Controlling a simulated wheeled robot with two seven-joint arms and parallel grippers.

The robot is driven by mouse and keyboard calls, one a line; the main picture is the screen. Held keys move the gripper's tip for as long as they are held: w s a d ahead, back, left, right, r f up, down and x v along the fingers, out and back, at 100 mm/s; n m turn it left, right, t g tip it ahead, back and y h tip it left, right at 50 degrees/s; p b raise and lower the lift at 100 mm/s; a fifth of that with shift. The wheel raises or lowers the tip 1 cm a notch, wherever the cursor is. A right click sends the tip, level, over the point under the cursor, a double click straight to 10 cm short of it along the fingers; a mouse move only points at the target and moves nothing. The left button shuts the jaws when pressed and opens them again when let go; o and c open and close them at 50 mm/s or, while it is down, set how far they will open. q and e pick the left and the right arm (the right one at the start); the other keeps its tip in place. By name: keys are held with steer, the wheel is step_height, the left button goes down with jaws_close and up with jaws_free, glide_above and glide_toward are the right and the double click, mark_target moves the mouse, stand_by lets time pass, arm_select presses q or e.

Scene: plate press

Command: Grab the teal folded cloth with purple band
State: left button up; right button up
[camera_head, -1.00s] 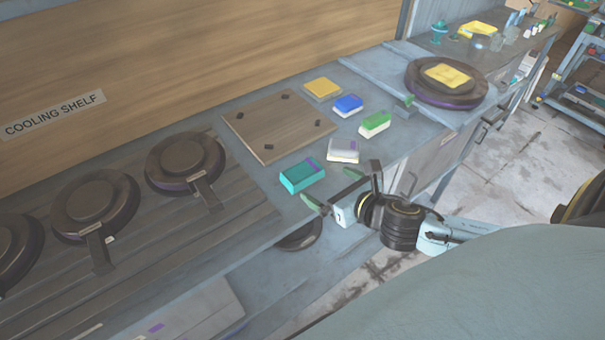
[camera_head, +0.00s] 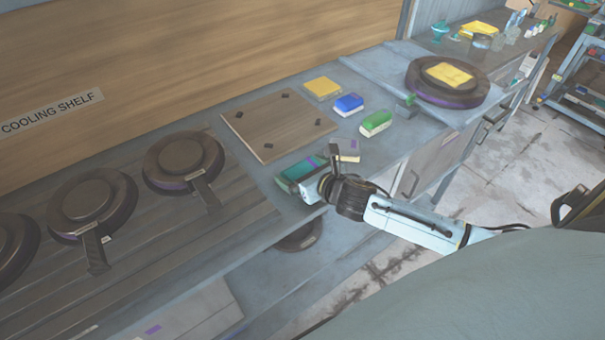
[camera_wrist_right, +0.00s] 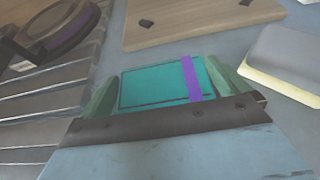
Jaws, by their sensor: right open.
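The teal folded cloth with a purple band (camera_head: 299,170) lies on the grey counter, in front of the wooden board. In the right wrist view the teal cloth (camera_wrist_right: 155,86) sits between the two green fingers, its purple band to the right. My right gripper (camera_head: 303,172) is open and reaches over the cloth from the front right. In the right wrist view my right gripper (camera_wrist_right: 160,88) has one finger on each side of the cloth. I cannot tell whether the fingers touch it. My left gripper is not in view.
A grey-and-white block (camera_head: 347,149) sits just right of the gripper. Green (camera_head: 376,122), blue (camera_head: 348,104) and yellow (camera_head: 322,88) blocks lie farther back. The wooden board (camera_head: 277,127) is behind the cloth. Dark round plates (camera_head: 183,160) stand at the left.

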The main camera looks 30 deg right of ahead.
steer(key=c, duration=0.6)
